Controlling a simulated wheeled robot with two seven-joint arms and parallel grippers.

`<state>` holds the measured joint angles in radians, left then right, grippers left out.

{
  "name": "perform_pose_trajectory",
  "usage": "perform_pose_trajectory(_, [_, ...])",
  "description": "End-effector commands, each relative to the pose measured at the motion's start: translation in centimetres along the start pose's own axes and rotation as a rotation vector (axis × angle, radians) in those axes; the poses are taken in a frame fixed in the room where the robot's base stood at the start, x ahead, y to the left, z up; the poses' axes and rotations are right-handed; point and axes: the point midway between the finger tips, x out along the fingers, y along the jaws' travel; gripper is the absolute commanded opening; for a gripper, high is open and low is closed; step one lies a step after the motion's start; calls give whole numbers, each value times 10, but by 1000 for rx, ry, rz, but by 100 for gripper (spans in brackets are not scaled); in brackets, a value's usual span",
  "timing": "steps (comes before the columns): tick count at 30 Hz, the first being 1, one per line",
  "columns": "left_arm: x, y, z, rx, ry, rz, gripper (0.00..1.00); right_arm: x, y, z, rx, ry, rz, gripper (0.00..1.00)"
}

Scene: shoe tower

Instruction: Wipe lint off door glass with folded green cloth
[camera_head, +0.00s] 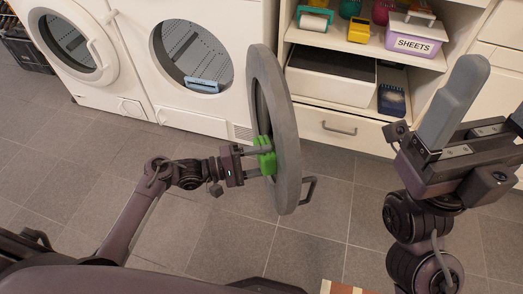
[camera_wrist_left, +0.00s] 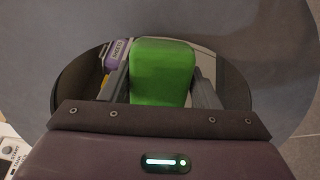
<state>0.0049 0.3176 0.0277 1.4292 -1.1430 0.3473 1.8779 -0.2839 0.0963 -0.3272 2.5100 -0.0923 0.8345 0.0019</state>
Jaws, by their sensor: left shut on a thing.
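The folded green cloth (camera_head: 266,158) is held in my left gripper (camera_head: 260,160) against or very near the inner side of the open round door (camera_head: 287,130). In the left wrist view the cloth (camera_wrist_left: 163,72) sits between the two fingers, in front of the door's glass opening, with the grey door ring (camera_wrist_left: 265,40) around it. The door is seen nearly edge-on in the head view, so most of its glass and any lint are hidden. My right gripper (camera_head: 487,112) is at the right, open and empty, away from the door; its far finger is partly cut off.
The machine with the open drum (camera_head: 192,55) stands behind, with a blue-and-white item (camera_head: 203,86) at its lower opening. Another machine (camera_head: 70,45) is at left. Shelves hold a purple SHEETS box (camera_head: 413,42) and a dark blue container (camera_head: 392,100). The tiled floor in front is mostly clear.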

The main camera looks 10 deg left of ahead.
Motion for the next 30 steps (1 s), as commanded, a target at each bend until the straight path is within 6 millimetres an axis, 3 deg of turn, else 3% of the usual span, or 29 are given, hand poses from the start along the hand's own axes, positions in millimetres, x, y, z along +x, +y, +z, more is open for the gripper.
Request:
perform_pose_trajectory(1, [2,-3,10,-14,-23,-4,31,3,0,0,0,0,-1,78])
perform_pose_trajectory(9, [3,-5,13,-19,-28,-7,28,12,0,-1,0,0,-1,78])
perform_pose_trajectory(22, [3,3,-23,-13,-22,-5,28,0,0,0,0,0,-1,78])
perform_pose_trajectory(30, [2,7,-30,-11,-20,-3,28,-1,0,0,0,0,-1,78])
